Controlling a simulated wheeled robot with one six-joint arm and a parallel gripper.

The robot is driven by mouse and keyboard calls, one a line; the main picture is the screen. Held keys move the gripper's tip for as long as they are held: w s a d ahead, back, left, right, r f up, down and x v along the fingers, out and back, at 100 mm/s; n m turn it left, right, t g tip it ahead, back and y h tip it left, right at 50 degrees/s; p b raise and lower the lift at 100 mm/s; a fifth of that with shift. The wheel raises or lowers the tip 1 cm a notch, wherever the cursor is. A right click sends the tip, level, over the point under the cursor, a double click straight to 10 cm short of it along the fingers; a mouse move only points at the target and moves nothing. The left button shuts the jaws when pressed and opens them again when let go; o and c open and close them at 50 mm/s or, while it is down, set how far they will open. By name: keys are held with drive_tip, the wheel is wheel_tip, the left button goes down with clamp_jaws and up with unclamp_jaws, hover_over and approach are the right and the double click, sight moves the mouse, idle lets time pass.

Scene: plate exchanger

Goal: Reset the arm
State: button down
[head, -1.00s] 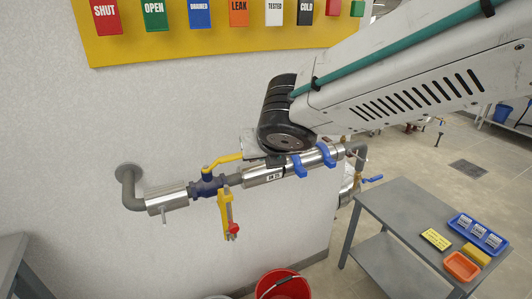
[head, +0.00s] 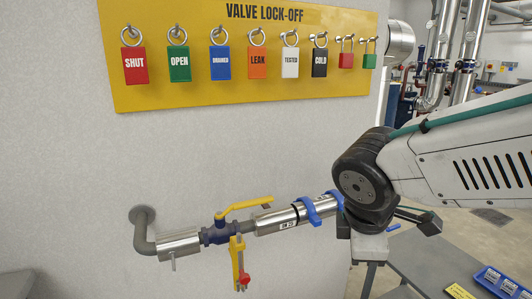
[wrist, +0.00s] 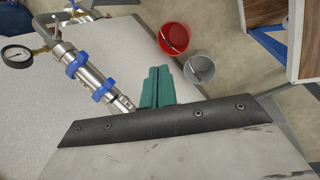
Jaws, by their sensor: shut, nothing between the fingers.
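My gripper (wrist: 158,72) shows in the wrist view as two teal fingers side by side with no gap between them. It is shut and empty, and touches nothing that I can see. In the head view my arm reaches in from the right, with its black joint in front of the right end of the pipe. I cannot make out the fingertips in that view.
A steel pipe with a yellow-handled blue valve (head: 214,235) and blue clamps (head: 310,211) runs along the wall. Labelled padlocks hang on a yellow board (head: 190,14) above. A grey table (head: 440,255) stands lower right. A red bucket (wrist: 174,38) and grey bucket (wrist: 200,69) stand on the floor.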

drive_tip(key=s+d+r+m+g+y, duration=0.2)
drive_tip(key=s+d+m, duration=0.7)
drive_tip(key=s+m, duration=0.4)
drive_tip(key=m, duration=0.2)
drive_tip(key=shift+s+d+m, duration=0.2)
drive_tip(key=shift+d+m, duration=0.05)
drive_tip(key=shift+m, duration=0.05)
